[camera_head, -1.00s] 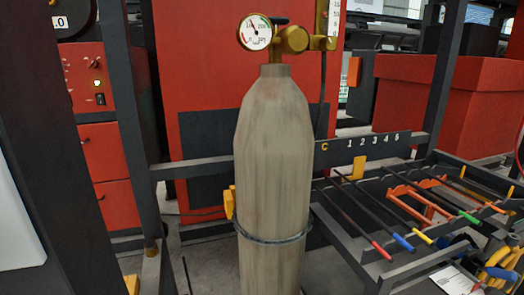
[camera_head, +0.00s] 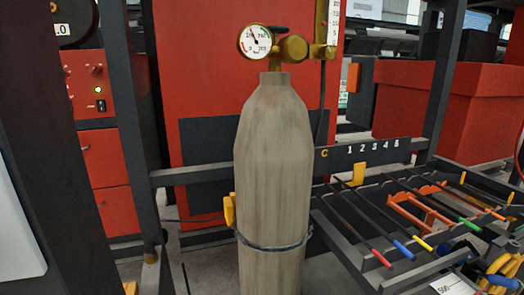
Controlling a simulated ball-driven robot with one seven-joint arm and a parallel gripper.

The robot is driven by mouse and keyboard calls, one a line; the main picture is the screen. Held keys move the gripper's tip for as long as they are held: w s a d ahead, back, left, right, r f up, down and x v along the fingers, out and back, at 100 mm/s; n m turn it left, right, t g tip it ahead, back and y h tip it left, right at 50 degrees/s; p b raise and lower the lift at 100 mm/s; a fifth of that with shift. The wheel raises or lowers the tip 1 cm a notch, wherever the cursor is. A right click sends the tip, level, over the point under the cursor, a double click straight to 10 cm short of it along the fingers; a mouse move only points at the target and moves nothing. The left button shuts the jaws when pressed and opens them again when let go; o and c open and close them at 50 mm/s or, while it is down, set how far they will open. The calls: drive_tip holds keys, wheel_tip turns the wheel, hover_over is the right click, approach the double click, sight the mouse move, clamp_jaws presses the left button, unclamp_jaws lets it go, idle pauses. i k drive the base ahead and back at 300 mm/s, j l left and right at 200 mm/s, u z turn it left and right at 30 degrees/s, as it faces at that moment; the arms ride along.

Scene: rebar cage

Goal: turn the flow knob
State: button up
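A tan gas cylinder (camera_head: 273,170) stands upright in the middle of the view. On its top sits a brass regulator (camera_head: 292,48) with a round white dial gauge (camera_head: 255,41) on its left. A dark handle (camera_head: 280,29) shows above the gauge's right edge. A brass upright with a numbered flow scale (camera_head: 333,20) rises at the regulator's right and runs out of the top of the picture. I cannot clearly pick out the flow knob among these fittings. My gripper is not in view.
A dark strap (camera_head: 273,247) rings the cylinder. Dark posts and a rail (camera_head: 200,170) stand behind it. At right, a rack (camera_head: 400,225) holds several rods with coloured tips. Red cabinets (camera_head: 225,90) and a red bin (camera_head: 450,105) fill the back.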

sight(326, 52)
drive_tip(key=i+u, duration=0.1)
drive_tip(key=i, duration=0.9)
drive_tip(key=k+j+u, duration=0.3)
drive_tip(key=i+l+u, duration=0.1)
drive_tip(key=u, duration=0.55)
